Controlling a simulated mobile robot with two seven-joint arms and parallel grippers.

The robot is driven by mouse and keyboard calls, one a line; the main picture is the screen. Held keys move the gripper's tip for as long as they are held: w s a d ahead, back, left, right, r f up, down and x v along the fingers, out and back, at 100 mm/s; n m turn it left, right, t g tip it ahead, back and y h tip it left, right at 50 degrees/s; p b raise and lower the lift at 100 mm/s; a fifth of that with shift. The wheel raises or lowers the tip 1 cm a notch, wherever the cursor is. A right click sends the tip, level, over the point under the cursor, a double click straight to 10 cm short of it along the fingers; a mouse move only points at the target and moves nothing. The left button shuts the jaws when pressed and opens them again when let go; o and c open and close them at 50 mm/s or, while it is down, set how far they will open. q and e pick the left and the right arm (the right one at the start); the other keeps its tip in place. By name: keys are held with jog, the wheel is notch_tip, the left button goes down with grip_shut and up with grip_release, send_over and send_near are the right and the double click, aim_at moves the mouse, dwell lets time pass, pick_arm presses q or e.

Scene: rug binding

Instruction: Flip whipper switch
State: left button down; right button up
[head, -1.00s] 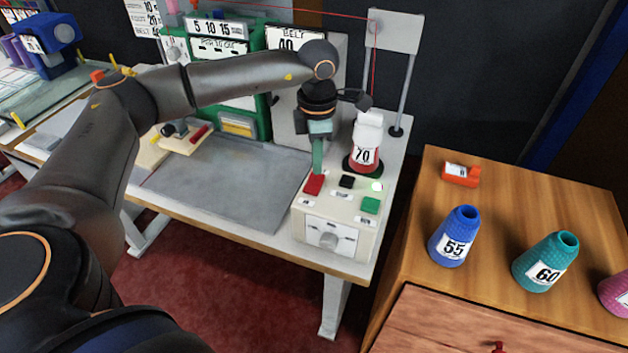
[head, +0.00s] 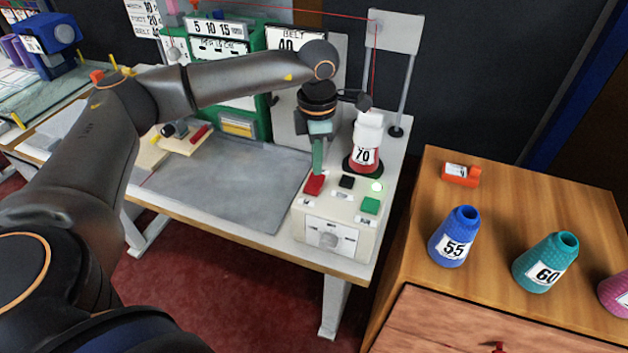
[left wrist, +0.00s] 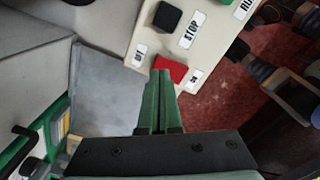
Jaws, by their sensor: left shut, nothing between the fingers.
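The white control box (head: 345,210) stands at the front right corner of the work table. On its top are a red rocker switch (head: 314,184), a black button (head: 347,182), a green button (head: 370,205) and a lit pale lamp (head: 377,187). My left gripper (head: 317,172) points down with its green fingers together, the tips at the red switch. In the left wrist view the shut fingers (left wrist: 159,75) reach the edge of the red switch (left wrist: 171,68); I cannot tell if they press it. The black button, labelled STOP (left wrist: 168,17), also shows. My right gripper is out of view.
A wooden cabinet (head: 500,200) on the right holds blue and teal cones and an orange dispenser (head: 461,175). The grey plate (head: 230,180) left of the box is clear.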

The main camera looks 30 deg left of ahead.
aim_at(316, 177)
pick_arm(q)
jog(key=shift+f+b, duration=0.7)
jog(key=shift+f, duration=0.3)
dwell(0.8)
jog(key=shift+r+p, duration=2.6)
jog(key=shift+r, duration=1)
jog(key=shift+s, duration=0.1)
